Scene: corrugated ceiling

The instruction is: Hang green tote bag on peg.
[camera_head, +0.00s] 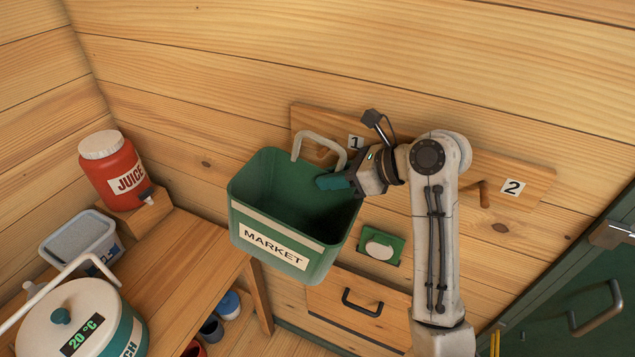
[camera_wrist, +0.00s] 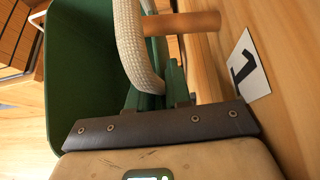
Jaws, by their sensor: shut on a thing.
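The green tote bag (camera_head: 295,215), a boxy open-topped bag with a "MARKET" label, hangs tilted in front of the wall in the head view. It also fills the upper left of the wrist view (camera_wrist: 80,60). Its pale rope handle (camera_head: 308,138) arches up beside the number 1 label, with the wooden peg (camera_wrist: 185,23) close against it in the wrist view. I cannot tell whether the handle bears on the peg. My gripper (camera_head: 333,182) is shut on the bag at the base of the handle (camera_wrist: 150,82), its fingers at the bag's mouth.
A peg board (camera_head: 540,180) holds a second peg (camera_head: 480,194) by label 2 (camera_head: 512,187), which is empty. A wooden bench (camera_head: 185,245) at left carries a red juice jug (camera_head: 110,170), a tub (camera_head: 82,240) and a teal container (camera_head: 80,320). A drawer (camera_head: 350,305) sits below.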

